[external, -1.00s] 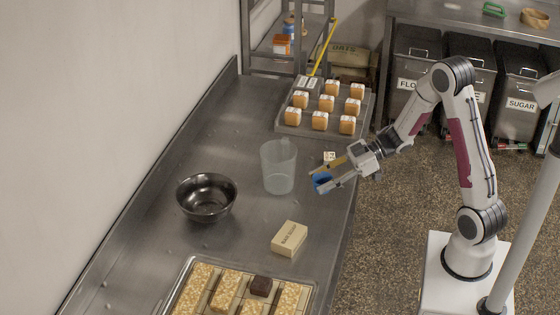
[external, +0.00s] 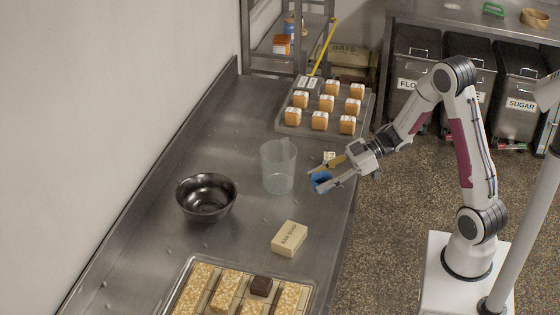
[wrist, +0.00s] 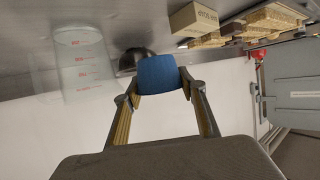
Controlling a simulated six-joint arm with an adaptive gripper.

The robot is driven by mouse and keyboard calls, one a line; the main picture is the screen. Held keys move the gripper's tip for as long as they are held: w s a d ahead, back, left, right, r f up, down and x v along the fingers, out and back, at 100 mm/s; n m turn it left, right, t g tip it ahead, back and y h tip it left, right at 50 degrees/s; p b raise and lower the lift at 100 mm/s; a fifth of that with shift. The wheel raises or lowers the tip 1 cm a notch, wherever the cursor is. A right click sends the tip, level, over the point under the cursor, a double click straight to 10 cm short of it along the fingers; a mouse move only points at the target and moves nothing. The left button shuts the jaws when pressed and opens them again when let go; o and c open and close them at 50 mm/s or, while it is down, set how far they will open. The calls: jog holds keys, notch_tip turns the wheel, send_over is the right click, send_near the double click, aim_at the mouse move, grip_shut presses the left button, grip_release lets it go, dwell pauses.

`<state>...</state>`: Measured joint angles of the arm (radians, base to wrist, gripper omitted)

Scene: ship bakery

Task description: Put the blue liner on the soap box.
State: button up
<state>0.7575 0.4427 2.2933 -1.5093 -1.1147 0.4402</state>
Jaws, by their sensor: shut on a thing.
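My gripper (external: 325,178) is shut on the blue liner (external: 321,182), held above the counter's right edge. In the wrist view the blue liner (wrist: 157,74) is gripped between the two fingertips of my gripper (wrist: 160,82). The soap box (external: 289,239) is a small cream box labelled as bar soap, lying on the counter nearer the camera, below and left of my gripper. In the wrist view the soap box (wrist: 194,19) is at the top, right of the liner, and apart from it. Nothing lies on the soap box's top.
A clear measuring jug (external: 278,168) stands left of my gripper. A dark bowl (external: 206,197) is farther left. The counter between bowl and soap box is clear.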

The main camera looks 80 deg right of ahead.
jog(key=w+a+r+n+g+y, duration=0.1)
jog(key=w+a+r, duration=0.1)
jog(key=a, duration=0.5)
jog(key=w+a+r+n+y, duration=0.1)
jog(key=w+a+r, duration=0.1)
jog(key=a, duration=0.6)
jog(key=shift+w+a+r+g, duration=0.15)
jog(key=shift+w+g, duration=0.25)
jog(key=shift+w, duration=0.5)
send_over(289, 234)
jog(key=shift+f, duration=2.95)
jog(key=shift+f, duration=0.1)
jog(key=shift+f, duration=1.95)
jog(key=shift+f, duration=0.1)
